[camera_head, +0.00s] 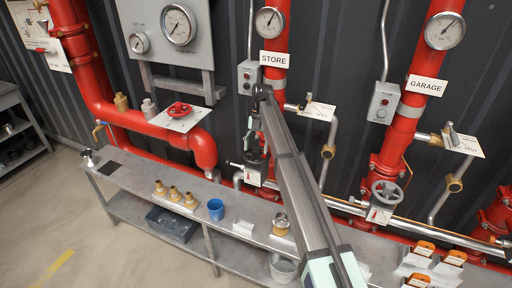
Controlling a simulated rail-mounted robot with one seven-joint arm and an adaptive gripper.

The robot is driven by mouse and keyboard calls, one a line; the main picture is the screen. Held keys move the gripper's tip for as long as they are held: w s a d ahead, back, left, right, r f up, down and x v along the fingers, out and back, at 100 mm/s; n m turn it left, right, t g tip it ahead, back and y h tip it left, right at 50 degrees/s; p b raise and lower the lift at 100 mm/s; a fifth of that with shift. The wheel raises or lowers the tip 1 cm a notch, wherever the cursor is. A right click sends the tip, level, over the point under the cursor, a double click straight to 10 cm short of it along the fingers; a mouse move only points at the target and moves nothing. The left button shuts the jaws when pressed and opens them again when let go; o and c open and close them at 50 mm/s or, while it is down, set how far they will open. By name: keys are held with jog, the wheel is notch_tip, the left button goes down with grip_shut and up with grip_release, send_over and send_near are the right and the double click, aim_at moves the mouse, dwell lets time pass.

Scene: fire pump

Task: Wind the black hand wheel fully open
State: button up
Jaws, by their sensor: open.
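My arm reaches up from the bottom edge, and my dark gripper (254,146) hangs down from its far end, in front of the STORE riser. The gripper is open. A dark valve with what looks like the black hand wheel (256,158) is right below the fingertips, on the STORE pipe. The wheel is small, dark and partly hidden by the gripper and arm, so I cannot tell whether the fingers touch it. A white tag with a red mark (252,177) hangs at this valve.
A red hand wheel (180,110) sits on a white plate at left, and a grey hand wheel (387,193) on the GARAGE riser (407,110) at right. A steel bench (130,180) below holds brass fittings (175,193), a blue cup (216,209) and a metal pot (284,268).

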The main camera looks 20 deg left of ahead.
aim_at(257, 148)
jog(key=shift+w+r+p, duration=0.15)
jog(key=shift+r+p, duration=1.6)
jog(key=shift+r, duration=0.1)
jog(key=shift+w+r+p, duration=0.15)
jog(key=shift+r+p, duration=1.55)
jog(key=shift+r, duration=0.1)
jog(key=shift+d+f, duration=0.1)
